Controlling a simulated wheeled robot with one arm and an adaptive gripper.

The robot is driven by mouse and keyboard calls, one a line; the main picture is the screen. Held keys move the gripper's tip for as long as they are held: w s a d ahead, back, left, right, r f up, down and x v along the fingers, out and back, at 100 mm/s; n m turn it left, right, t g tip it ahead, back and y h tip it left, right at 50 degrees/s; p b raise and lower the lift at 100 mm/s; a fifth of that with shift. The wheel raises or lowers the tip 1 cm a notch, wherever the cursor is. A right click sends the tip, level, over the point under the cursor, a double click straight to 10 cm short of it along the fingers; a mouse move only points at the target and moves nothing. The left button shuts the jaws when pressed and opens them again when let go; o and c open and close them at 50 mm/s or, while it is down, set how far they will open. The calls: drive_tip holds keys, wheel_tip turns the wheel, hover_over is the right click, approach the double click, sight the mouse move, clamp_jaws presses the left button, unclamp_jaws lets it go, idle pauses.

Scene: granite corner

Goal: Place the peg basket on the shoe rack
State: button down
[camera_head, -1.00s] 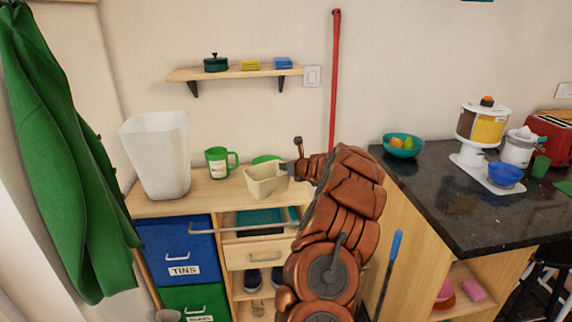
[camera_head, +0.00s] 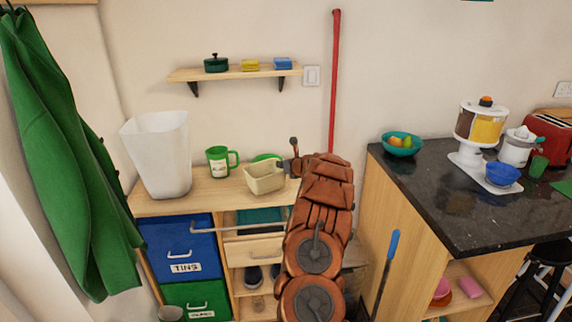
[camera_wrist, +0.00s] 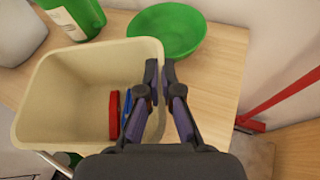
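The peg basket (camera_head: 265,180) is a cream, open-topped tub at the front right of the wooden top (camera_head: 205,195) of the shoe rack, whose lower cubbies hold shoes (camera_head: 253,275). In the wrist view the basket (camera_wrist: 60,105) fills the left side, with a red peg (camera_wrist: 114,115) and a blue one inside. My gripper (camera_wrist: 160,68) has its fingers close together on either side of the basket's right wall, pinching it. It also shows in the head view (camera_head: 292,168), right of the basket. I cannot tell whether the basket's base touches the top.
The red pole (camera_head: 334,80) and dark counter (camera_head: 440,185) are to the right.

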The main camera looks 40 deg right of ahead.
drive_tip(key=shift+f, duration=0.6)
drive_tip(key=shift+f, duration=0.2)
drive_tip(key=c, duration=1.9)
unclamp_jaws()
drive_tip(key=shift+f, duration=0.1)
drive_tip(key=o, duration=0.6)
drive_tip(key=shift+r, duration=0.35)
drive_tip(key=shift+s+a, duration=0.1)
drive_tip(key=shift+s, duration=0.45)
drive_tip(key=shift+b+v, duration=1.25)
drive_tip(key=shift+v, duration=4.2)
